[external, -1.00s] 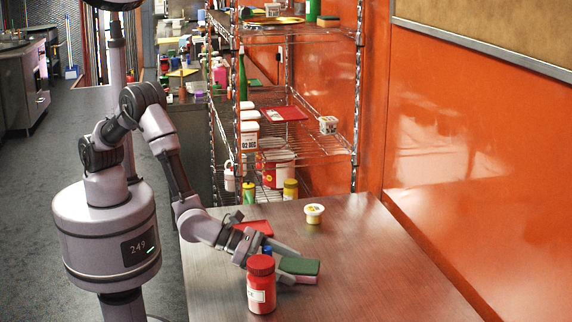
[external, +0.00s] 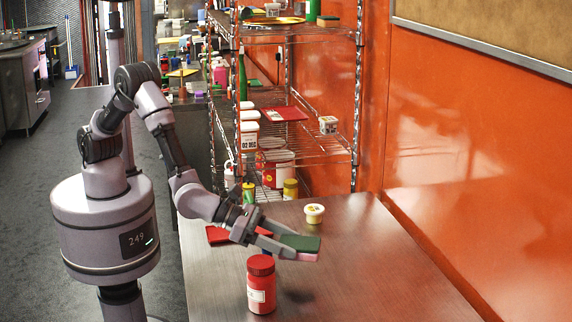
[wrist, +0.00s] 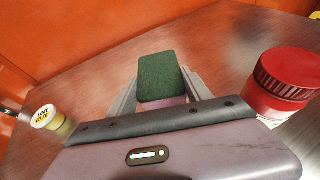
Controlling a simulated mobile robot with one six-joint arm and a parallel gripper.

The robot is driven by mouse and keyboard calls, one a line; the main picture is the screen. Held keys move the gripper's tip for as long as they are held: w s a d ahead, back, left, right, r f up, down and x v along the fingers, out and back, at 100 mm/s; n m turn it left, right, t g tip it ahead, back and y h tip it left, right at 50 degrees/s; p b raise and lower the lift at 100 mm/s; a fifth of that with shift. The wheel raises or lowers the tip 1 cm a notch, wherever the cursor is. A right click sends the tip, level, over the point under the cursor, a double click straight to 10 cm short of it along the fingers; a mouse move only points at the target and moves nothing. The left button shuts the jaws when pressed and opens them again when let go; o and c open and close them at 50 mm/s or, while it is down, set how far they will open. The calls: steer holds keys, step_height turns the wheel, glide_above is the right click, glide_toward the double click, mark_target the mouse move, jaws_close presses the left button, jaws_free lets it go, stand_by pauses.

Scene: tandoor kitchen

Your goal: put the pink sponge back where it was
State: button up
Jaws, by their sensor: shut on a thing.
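The pink sponge has a dark green top layer (external: 300,242) and a pink side (external: 306,257). My gripper (external: 287,249) is shut on it and holds it above the table, with its shadow on the tabletop below. In the wrist view the sponge (wrist: 161,77) sits between the two grey fingers, green side showing and a strip of pink at the near end.
A red jar (external: 261,288) stands on the table (external: 360,270) just in front of my gripper. A small white tub (external: 314,213) stands farther back. A flat red thing (external: 218,235) lies partly behind my wrist. The table's right side is clear. A wire shelf (external: 290,90) stands behind.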

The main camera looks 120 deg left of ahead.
step_height(320, 180, up, 4)
steer(key=shift+f+p, duration=0.1)
steer(key=shift+p, duration=0.4)
steer(key=shift+a, duration=0.35)
steer(key=s+a+r+n+g+y+p, duration=0.1)
steer(key=a+r+n+g+y, duration=0.15)
steer(key=a, duration=0.75)
steer(key=s+a+r+n+g+y, duration=0.1)
steer(key=a+r+n+y, duration=0.15)
steer(key=a, duration=0.65)
step_height(320, 180, up, 3)
steer(key=n+g+y+p, duration=0.2)
steer(key=n+g, duration=1.1)
steer(key=g, duration=0.1)
glide_above(293, 146)
step_height(293, 146, down, 8)
steer(key=b, duration=0.3)
steer(key=shift+w+a+f, duration=0.1)
steer(key=shift+f, duration=0.1)
